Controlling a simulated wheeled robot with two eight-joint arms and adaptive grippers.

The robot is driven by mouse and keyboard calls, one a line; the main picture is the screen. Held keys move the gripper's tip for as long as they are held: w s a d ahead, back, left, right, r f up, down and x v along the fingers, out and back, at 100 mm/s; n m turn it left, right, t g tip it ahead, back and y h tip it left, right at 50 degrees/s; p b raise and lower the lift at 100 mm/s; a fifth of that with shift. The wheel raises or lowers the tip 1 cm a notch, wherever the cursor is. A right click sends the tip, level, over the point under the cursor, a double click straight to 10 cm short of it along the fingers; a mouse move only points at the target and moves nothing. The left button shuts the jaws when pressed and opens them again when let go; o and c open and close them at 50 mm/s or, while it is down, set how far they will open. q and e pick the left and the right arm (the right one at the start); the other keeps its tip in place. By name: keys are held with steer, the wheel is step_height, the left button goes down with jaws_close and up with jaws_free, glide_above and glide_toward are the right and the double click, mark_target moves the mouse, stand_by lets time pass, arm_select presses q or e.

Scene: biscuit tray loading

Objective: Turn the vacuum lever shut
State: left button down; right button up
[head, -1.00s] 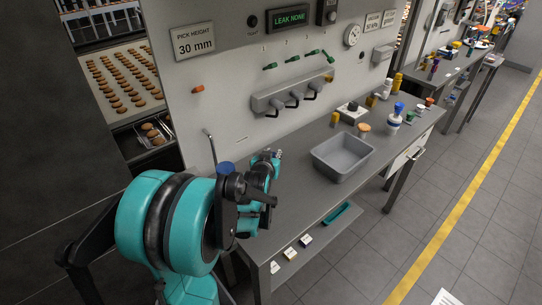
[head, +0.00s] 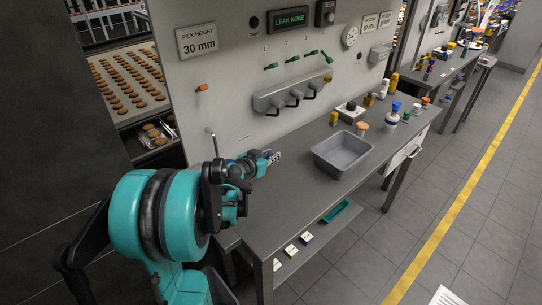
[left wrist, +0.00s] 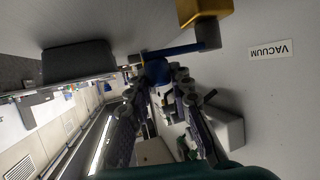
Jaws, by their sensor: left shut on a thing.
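In the left wrist view the vacuum lever (left wrist: 182,48) is a blue handle with a round blue knob (left wrist: 157,72). It joins a dark hub on a gold valve body (left wrist: 204,10) at the top edge. A "VACUUM" label (left wrist: 270,50) appears upside down beside it. My left gripper (left wrist: 158,92) is shut on the lever at its knob, with a finger on each side. In the head view my left gripper (head: 273,157) is by the panel wall, above the table's near end; I cannot make out the lever there. My right gripper is not in view.
The grey table (head: 300,200) holds an empty grey bin (head: 343,168), with several small bottles and knobs behind it. The panel (head: 225,105) carries a "LEAK NONE" display (head: 289,19) and a hose rack (head: 290,96). Biscuits lie on a belt (head: 105,62) at the left.

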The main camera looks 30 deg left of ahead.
arm_select(q)
steer(key=c, duration=1.3)
jaws_free()
steer(key=shift+f, duration=0.1)
steer(key=shift+v, duration=3.8)
